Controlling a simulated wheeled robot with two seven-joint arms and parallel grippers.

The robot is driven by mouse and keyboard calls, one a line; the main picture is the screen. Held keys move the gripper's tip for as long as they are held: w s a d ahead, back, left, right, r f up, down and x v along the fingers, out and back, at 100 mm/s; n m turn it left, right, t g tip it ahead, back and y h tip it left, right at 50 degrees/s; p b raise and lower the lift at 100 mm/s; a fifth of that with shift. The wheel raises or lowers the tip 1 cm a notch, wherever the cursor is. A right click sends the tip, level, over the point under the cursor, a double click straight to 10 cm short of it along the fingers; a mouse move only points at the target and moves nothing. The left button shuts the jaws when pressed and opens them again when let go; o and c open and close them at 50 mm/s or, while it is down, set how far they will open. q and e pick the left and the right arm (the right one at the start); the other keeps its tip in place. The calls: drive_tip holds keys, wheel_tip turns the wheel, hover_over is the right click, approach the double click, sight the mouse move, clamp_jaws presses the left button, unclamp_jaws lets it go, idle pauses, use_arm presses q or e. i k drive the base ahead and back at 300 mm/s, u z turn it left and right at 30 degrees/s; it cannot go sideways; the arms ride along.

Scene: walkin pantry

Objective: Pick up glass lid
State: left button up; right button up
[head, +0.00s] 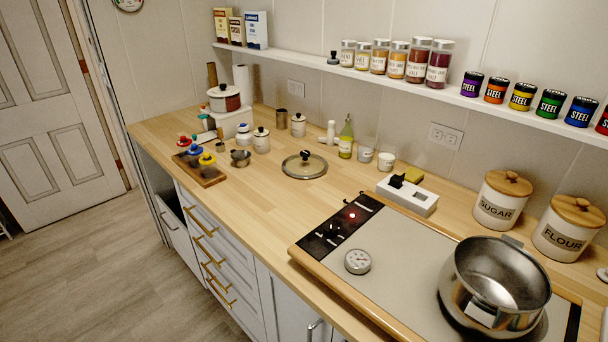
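The glass lid (304,165) lies flat on the wooden counter, left of the cooktop. It is round and see-through, with a metal rim and a dark knob on top facing up. Nothing covers it. Neither of my grippers shows in the head view, so their state is hidden.
A large steel pot (494,284) stands on the cooktop (405,250) at right. A white block (408,195), a green bottle (346,138) and several canisters stand behind and around the lid. A shelf (400,83) with jars and cans runs above. Counter in front of the lid is clear.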

sight(305, 165)
drive_tip(key=u, duration=1.75)
drive_tip(key=i, duration=1.65)
drive_tip(key=z, duration=3.85)
